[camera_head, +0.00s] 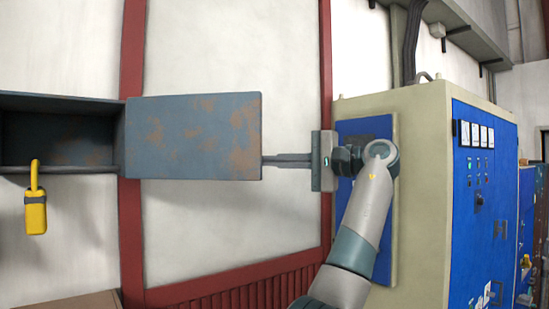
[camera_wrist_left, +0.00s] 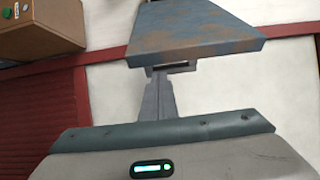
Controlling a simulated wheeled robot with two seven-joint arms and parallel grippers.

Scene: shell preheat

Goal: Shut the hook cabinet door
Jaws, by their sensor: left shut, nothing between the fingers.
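The hook cabinet (camera_head: 60,167) is a dark grey-blue box on the wall at the left of the head view, its front uncovered. Its rust-stained blue-grey door (camera_head: 195,137) stands wide open, swung out to the right of the box. My left gripper (camera_head: 266,160) is shut and empty, its fingers pointing left at the door's free right edge. In the left wrist view the fingertips (camera_wrist_left: 168,72) lie close to the edge of the door (camera_wrist_left: 195,30). I cannot tell whether they touch it. My right gripper is out of view.
A yellow padlock (camera_head: 36,214) hangs at the cabinet's lower front edge. A large beige and blue electrical cabinet (camera_head: 425,200) stands at the right, behind my left arm. A red post (camera_head: 131,240) runs down the wall behind the door. The wall below the door is clear.

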